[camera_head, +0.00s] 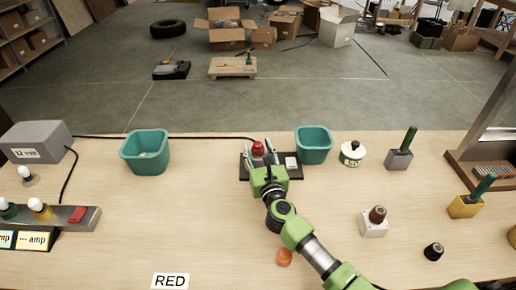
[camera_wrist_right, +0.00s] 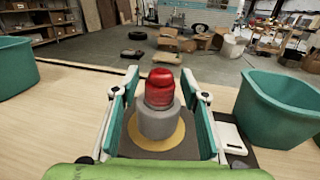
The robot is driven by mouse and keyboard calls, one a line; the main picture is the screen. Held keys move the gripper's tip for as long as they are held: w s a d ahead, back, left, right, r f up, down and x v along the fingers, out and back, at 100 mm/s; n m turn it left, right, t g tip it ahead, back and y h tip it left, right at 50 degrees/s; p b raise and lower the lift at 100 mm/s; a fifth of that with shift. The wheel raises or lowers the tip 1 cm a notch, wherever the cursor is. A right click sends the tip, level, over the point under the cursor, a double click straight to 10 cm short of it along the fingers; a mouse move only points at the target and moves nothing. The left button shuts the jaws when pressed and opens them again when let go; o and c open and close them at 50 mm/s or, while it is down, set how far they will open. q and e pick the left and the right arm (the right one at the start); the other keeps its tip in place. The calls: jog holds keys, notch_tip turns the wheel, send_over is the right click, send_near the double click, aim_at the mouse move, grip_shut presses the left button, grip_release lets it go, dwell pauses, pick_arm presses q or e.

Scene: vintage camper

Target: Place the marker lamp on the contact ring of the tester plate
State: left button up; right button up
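The red marker lamp (camera_head: 258,149) with a grey base stands on the dark tester plate (camera_head: 295,174). In the right wrist view the lamp (camera_wrist_right: 160,90) looks upright, its base inside the yellow contact ring (camera_wrist_right: 137,142); any small gap beneath it cannot be told. My right gripper (camera_head: 260,158) reaches over the plate with one finger on each side of the lamp. In the right wrist view the gripper (camera_wrist_right: 160,75) is open, with gaps between the fingers and the lamp base. My left gripper is not in view.
Teal bins stand left (camera_head: 146,152) and right (camera_head: 313,145) of the plate. A white jar (camera_head: 352,153), a brown-topped white block (camera_head: 374,223) and tools in holders are at right. An orange piece (camera_head: 284,257) lies near my right arm.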

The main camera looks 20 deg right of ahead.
jog(key=shift+r, duration=0.15)
jog(key=s, duration=0.8)
jog(key=s+a, duration=0.1)
jog(key=s, duration=0.3)
jog(key=shift+b, duration=0.3)
jog(key=shift+r, duration=0.1)
